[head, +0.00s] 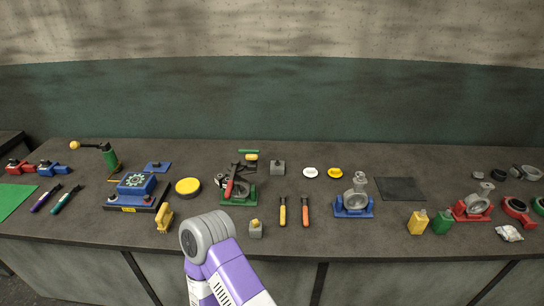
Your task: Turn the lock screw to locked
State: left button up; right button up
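I cannot pick out a lock screw for certain; any such part is too small to tell. A blue fixture with a dark toothed disc (135,181) sits on a dark base at the left. A green-based fixture (238,196) holds a grey casting under a red-handled, dark clamp (231,183) near the middle. A blue-based fixture (353,208) holds a grey valve casting (357,190) right of the middle. A red-based one (472,214) with a grey casting is at the right. One purple and white arm of mine rises at the bottom middle; neither gripper's fingers can be seen.
Two screwdriver-like tools (283,212) lie right of the green fixture. A dark mat (400,189) is bare.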

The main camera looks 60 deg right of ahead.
aim_at(250, 158)
jog(key=z, duration=1.45)
